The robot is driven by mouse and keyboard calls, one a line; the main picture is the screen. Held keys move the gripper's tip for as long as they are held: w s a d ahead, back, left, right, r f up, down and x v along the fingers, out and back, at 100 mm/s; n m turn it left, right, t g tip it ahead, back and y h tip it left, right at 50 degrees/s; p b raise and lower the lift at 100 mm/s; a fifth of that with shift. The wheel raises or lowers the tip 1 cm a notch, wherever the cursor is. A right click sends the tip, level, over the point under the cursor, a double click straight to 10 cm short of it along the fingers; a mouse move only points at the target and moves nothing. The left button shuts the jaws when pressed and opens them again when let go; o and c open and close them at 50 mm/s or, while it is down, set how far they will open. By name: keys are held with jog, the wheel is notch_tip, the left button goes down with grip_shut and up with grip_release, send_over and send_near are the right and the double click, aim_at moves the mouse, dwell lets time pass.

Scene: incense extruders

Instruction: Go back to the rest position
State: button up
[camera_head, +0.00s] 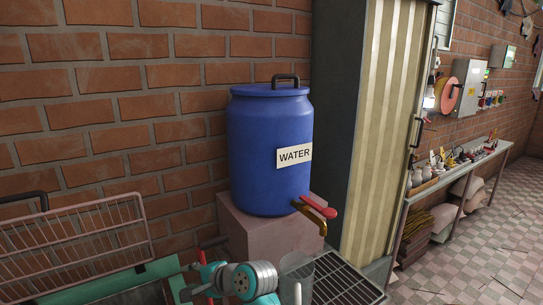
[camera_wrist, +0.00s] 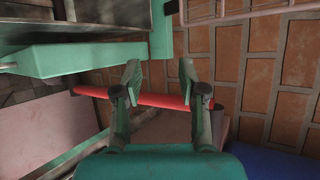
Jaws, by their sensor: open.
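My gripper (camera_wrist: 160,76) is open in the wrist view, with its two teal fingers apart. A red bar (camera_wrist: 160,100) crosses behind or between the fingers; I cannot tell whether they touch it. In the head view my gripper (camera_head: 192,281) is small at the bottom, left of my teal and grey wrist, beside a teal-framed machine (camera_head: 115,283). No object is seen held in it.
A blue water barrel (camera_head: 268,150) with a red-handled tap (camera_head: 319,207) stands on a pinkish block (camera_head: 262,232). A clear cup (camera_head: 297,268) stands close right of my wrist, by a grate (camera_head: 345,284). A wire rack (camera_head: 75,245) is at left. Open floor (camera_head: 480,250) lies right.

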jog(key=s+d+f+t+h, duration=0.15)
jog(key=s+d+f, duration=0.25)
jog(key=d+f, duration=0.4)
jog(key=s+d+f+t+h, duration=0.1)
jog(key=s+d+f+t, duration=0.1)
jog(key=s+d+f, duration=0.5)
jog(key=s+d+f+n+t+h, duration=0.2)
jog(key=s+d+f+h, duration=0.2)
jog(key=s+d+f, duration=0.65)
jog(key=s+d+r+n+t+h, duration=0.1)
jog(key=s+d+r, duration=0.1)
jog(key=s+d, duration=0.45)
jog(key=s+d+r+n+t+h, duration=0.1)
jog(key=s+d+r+n, duration=0.15)
jog(key=s, duration=0.75)
jog(key=s+d+r+n+h, duration=0.1)
jog(key=s+d+r+n, duration=0.1)
jog(key=s+r, duration=0.3)
jog(key=s+d+r+n+t+h, duration=0.1)
jog(key=s+d+r, duration=0.1)
jog(key=s+r, duration=0.4)
jog(key=s, duration=0.4)
jog(key=shift+d+r+n, duration=0.15)
jog(key=shift+d+n, duration=0.15)
jog(key=shift+n, duration=0.05)
